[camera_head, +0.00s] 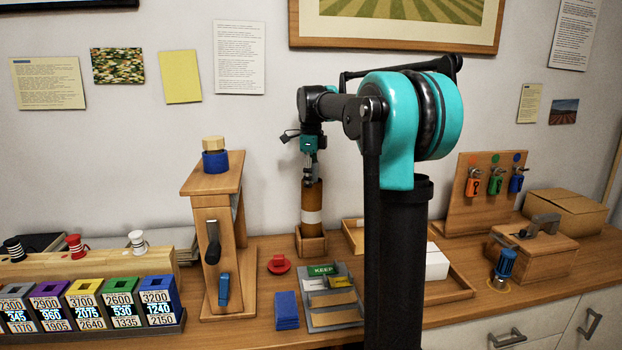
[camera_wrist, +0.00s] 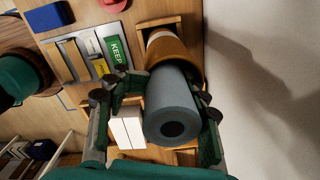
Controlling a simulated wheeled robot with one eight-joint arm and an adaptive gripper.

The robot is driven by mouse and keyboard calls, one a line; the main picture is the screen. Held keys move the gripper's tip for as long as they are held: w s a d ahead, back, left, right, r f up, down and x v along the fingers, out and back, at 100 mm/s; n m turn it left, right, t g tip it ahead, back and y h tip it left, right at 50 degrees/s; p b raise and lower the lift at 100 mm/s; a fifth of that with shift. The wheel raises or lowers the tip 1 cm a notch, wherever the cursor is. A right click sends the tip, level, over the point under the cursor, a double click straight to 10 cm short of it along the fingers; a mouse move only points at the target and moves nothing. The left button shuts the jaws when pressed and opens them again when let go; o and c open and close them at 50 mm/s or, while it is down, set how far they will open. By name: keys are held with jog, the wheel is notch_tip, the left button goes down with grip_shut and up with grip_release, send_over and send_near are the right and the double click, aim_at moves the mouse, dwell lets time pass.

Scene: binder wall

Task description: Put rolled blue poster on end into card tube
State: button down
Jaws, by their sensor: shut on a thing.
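The rolled poster (camera_wrist: 172,108), grey-blue with a dark hole in its near end, is between the two fingers of my gripper (camera_wrist: 162,98), which is shut on it. The brown card tube (camera_head: 312,196) with a white band stands upright in a wooden holder (camera_head: 311,243). In the wrist view the tube (camera_wrist: 190,62) shows just beyond the roll, and the roll's far end appears to be within its rim. How deep it sits is hidden. In the head view my gripper (camera_head: 311,155) is directly above the tube, and the poster is barely visible.
A wooden stand with a crank (camera_head: 212,245) rises left of the tube. A red item (camera_head: 279,264), a blue block (camera_head: 287,310) and a grey tray with a KEEP label (camera_head: 333,308) lie in front. A white box (camera_head: 437,262) sits in a wooden tray at right. The wall is close behind.

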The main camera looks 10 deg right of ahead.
jog(key=c, duration=0.6)
grip_release()
jog(key=shift+w+f, duration=0.1)
jog(key=shift+w, duration=0.05)
notch_tip(320, 180, up, 12)
dwell(0.6)
